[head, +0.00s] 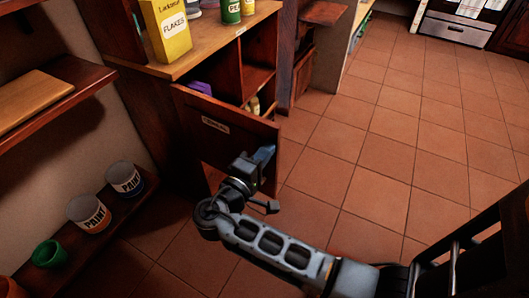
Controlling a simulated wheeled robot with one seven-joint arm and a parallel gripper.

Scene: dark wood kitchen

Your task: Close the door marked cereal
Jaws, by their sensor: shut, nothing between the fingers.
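A dark wood door (200,135) with a small pale label stands open at the front of the wooden cabinet (215,52). The label's writing is too small to read surely. Open compartments show behind and above the door, with a purple item (201,88) and a small bottle (254,106) inside. My gripper (264,154) is shut and empty, in front of the door's right part. I cannot tell whether its fingertips touch the door. My gripper and wrist hide the door's lower right part.
A yellow flakes box (166,32) and cans (231,10) stand on the cabinet top. Paint cans (89,213) and a green cup (49,254) sit on a low shelf at left. A wooden chair (485,240) is at lower right. The tiled floor (400,130) at right is clear.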

